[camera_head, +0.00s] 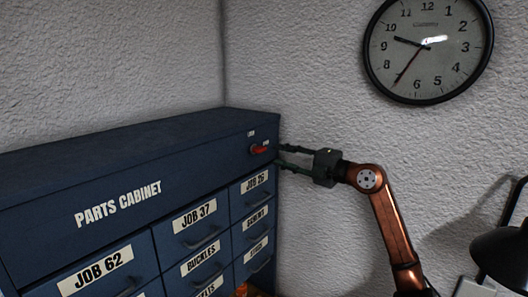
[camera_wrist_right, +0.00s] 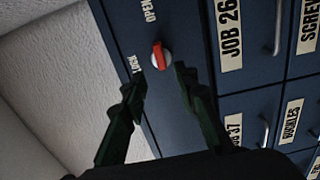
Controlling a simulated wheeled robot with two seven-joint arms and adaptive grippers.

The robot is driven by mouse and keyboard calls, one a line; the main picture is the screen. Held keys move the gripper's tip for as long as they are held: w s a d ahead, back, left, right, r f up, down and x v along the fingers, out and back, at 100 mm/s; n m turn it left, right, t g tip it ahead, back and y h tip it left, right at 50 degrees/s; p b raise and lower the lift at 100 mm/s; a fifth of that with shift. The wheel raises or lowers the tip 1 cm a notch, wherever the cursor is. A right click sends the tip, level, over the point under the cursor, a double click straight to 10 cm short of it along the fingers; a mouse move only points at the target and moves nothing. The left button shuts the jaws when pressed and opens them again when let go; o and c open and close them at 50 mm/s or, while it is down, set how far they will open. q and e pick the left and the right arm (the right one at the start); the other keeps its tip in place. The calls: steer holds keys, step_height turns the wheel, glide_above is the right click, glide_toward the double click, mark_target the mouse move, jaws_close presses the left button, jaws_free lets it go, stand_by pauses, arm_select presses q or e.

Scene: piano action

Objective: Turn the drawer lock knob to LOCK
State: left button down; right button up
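The drawer lock knob (camera_head: 259,150) is a red bar handle on a round base, on the cabinet's front near its top right corner. In the right wrist view the knob (camera_wrist_right: 159,56) has the word OPEN (camera_wrist_right: 149,10) above it and the word LOCK (camera_wrist_right: 133,63) to its left. Its bar lies along the line toward OPEN. My right gripper (camera_head: 279,156) is open, its fingers apart, just off the cabinet front. In the right wrist view, the knob shows in the gap just beyond the fingertips (camera_wrist_right: 159,78), seemingly untouched. My left gripper is out of view.
The blue parts cabinet (camera_head: 60,180) fills the left, with labelled drawers and handles below the knob, such as JOB 37 (camera_head: 194,217). A rough white wall (camera_head: 320,80) stands behind, with a round clock (camera_head: 428,45). A dark lamp (camera_head: 503,252) stands at the lower right.

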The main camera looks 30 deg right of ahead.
mark_target(262, 151)
steer(key=p+x, duration=0.3)
steer(key=x, duration=0.4)
steer(key=shift+d, duration=0.2)
steer(key=shift+w+a+f, duration=0.15)
steer(key=shift+w+a, duration=0.05)
steer(key=shift+w, duration=0.25)
jaws_close()
